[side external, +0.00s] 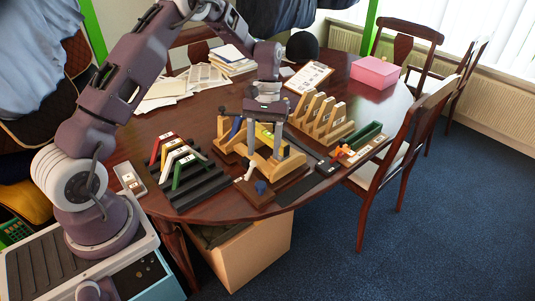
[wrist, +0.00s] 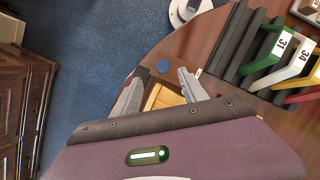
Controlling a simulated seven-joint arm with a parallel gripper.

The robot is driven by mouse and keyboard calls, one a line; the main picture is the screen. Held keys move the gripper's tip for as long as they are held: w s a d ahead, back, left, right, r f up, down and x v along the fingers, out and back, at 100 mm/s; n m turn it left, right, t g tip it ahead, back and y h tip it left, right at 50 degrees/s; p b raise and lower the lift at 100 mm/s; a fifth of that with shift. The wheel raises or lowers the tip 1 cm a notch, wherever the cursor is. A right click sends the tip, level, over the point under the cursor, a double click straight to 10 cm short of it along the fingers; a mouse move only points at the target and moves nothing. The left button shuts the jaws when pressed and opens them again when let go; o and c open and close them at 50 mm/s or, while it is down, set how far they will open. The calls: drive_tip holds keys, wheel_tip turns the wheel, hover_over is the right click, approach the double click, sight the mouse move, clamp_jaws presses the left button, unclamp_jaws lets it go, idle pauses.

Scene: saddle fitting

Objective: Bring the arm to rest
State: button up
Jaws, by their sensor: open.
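My gripper (side external: 266,148) is over the wooden saddle fixture (side external: 228,146) near the front edge of the table. Its two grey fingers are spread apart. A yellow piece (side external: 264,136) shows between or behind them, and I cannot tell whether they touch it. In the wrist view my gripper (wrist: 160,77) is open, with part of the light wooden fixture (wrist: 166,98) between the fingers. A blue knob (wrist: 163,66) lies beyond the fingertips, and it also shows in the side external view (side external: 261,187). My gripper's body hides much of the fixture in the wrist view.
A dark ribbed rack (side external: 190,185) with red, white and green angled pieces stands left of the fixture. A slotted wooden rack (side external: 320,118) and a green tray (side external: 362,135) are to the right. Papers (side external: 165,90), a clipboard (side external: 308,77) and a pink box (side external: 375,74) lie farther back.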

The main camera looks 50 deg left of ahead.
drive_tip(key=s+d+r+m+t+y, duration=0.1)
drive_tip(key=s+d+r, duration=0.1)
drive_tip(key=r, duration=0.4)
drive_tip(key=s+d+r+m+t, duration=0.1)
drive_tip(key=s+r, duration=0.1)
drive_tip(key=r, duration=0.4)
drive_tip(key=s+d+r+m+t+y, duration=0.1)
drive_tip(key=s+d+r+m+t, duration=0.25)
drive_tip(key=s+r, duration=0.8)
drive_tip(key=s+d+f+m+t, duration=0.1)
drive_tip(key=s+d+t, duration=0.1)
drive_tip(key=s, duration=0.8)
drive_tip(key=shift+s+m+t, duration=0.3)
drive_tip(key=shift+m+t, duration=0.05)
drive_tip(key=shift+t, duration=0.2)
